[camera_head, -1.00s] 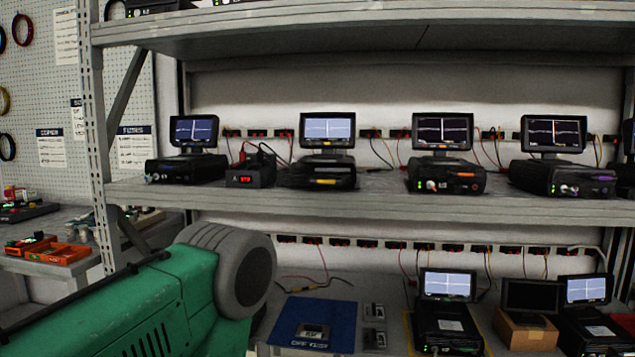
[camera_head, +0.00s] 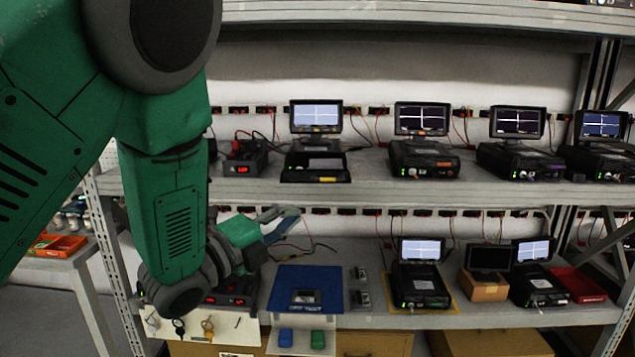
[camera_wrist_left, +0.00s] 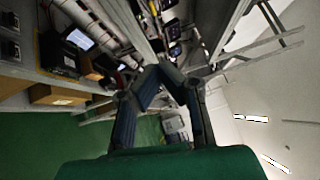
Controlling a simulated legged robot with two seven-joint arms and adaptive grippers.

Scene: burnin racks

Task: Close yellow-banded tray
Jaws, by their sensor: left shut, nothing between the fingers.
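The yellow-banded tray (camera_head: 316,176) is the black front of a tester on the middle shelf, below a lit monitor (camera_head: 316,116). A yellow mark shows on its front edge. The tray stands pulled out toward me, with its inside showing from above. My left gripper (camera_head: 290,214) is below and left of the tray, in front of the lower part of the rack. It is shut and empty, apart from the tray. In the left wrist view its dark fingers (camera_wrist_left: 160,72) come together at the tips. My right gripper is not in view.
Several testers with monitors stand right of the tray, one with an orange mark (camera_head: 439,172). A red-lit power unit (camera_head: 244,160) stands to its left. The shelf edge (camera_head: 380,192) runs below. A blue mat (camera_head: 305,275) and a cardboard box (camera_head: 484,286) are on the lower shelf.

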